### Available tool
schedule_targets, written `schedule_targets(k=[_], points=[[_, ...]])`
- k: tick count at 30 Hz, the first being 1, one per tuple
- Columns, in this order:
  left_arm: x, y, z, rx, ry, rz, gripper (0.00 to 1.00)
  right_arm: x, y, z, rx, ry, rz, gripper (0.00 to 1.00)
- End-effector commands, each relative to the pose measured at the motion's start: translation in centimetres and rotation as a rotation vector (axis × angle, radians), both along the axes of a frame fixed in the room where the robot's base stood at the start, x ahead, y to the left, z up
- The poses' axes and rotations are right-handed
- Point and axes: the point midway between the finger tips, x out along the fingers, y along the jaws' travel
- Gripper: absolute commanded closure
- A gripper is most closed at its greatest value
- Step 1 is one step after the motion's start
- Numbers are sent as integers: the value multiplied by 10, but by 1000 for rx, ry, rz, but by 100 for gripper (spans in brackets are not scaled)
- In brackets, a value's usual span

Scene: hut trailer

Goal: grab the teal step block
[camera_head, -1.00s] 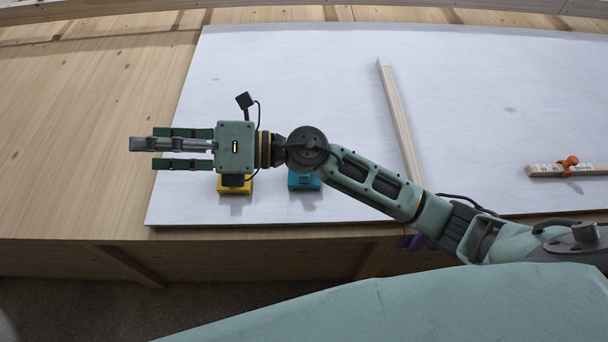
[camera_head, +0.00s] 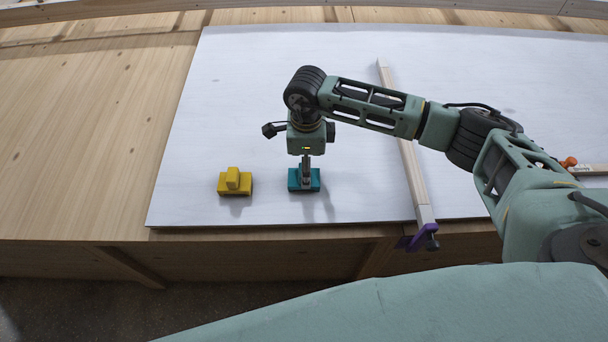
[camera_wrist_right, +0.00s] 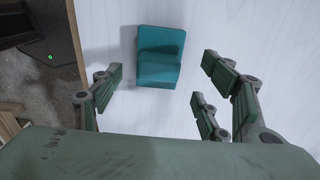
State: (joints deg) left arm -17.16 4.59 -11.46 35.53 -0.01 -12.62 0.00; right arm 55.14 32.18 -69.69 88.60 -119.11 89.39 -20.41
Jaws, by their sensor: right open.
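The teal step block (camera_head: 294,184) sits on the white board near its front edge. My right gripper (camera_head: 305,180) points down over the block in the head view and hides part of it. In the right wrist view the teal step block (camera_wrist_right: 160,58) lies ahead of the open fingers of the right gripper (camera_wrist_right: 160,88), roughly between them sideways, with nothing held. Whether any finger touches it I cannot tell. My left gripper is not in view.
A yellow step block (camera_head: 235,182) stands left of the teal one. A wooden strip (camera_head: 404,150) lies to the right, with a purple clamp (camera_head: 416,241) at the board's front edge. An orange clamp (camera_head: 569,162) is at far right.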

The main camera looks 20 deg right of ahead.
Motion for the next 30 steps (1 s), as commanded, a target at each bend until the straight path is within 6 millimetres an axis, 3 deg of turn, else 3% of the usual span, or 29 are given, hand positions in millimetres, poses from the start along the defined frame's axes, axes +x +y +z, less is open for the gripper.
schedule_targets(k=[4, 9, 17, 30], points=[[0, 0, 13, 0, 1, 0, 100, -2, 5, -21, 1, 6, -1, 31], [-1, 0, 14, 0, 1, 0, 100, 0, 6, -41, 3, 2, 0, 31], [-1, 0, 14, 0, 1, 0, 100, 0, 5, -45, 3, 1, 0, 31], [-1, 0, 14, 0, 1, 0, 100, 0, 6, -45, 3, 1, 0, 69]])
